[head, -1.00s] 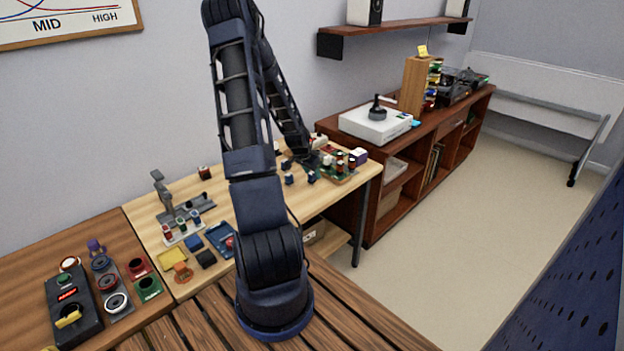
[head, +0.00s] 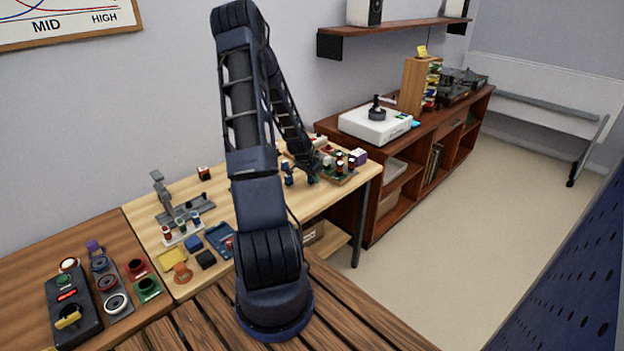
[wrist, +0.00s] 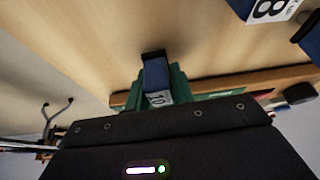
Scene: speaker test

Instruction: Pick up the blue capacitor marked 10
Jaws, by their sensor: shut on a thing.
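The blue capacitor marked 10 (wrist: 155,74) is in the middle of the wrist view, its white label partly showing. My gripper (wrist: 160,84) is shut on it; the green fingers show beside and behind it. Whether it touches the tabletop is hard to tell. In the head view my gripper (head: 308,168) is at the right part of the light wooden table (head: 240,185), small and partly hidden by my arm. Another blue capacitor, marked 8 (wrist: 262,8), is at the top right of the wrist view, apart from my gripper.
A green board with several parts (head: 340,174) lies close to the right of my gripper. A grey stand (head: 183,212) and small trays are on the left part of the table. A dark red-brown cabinet (head: 365,150) stands behind to the right.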

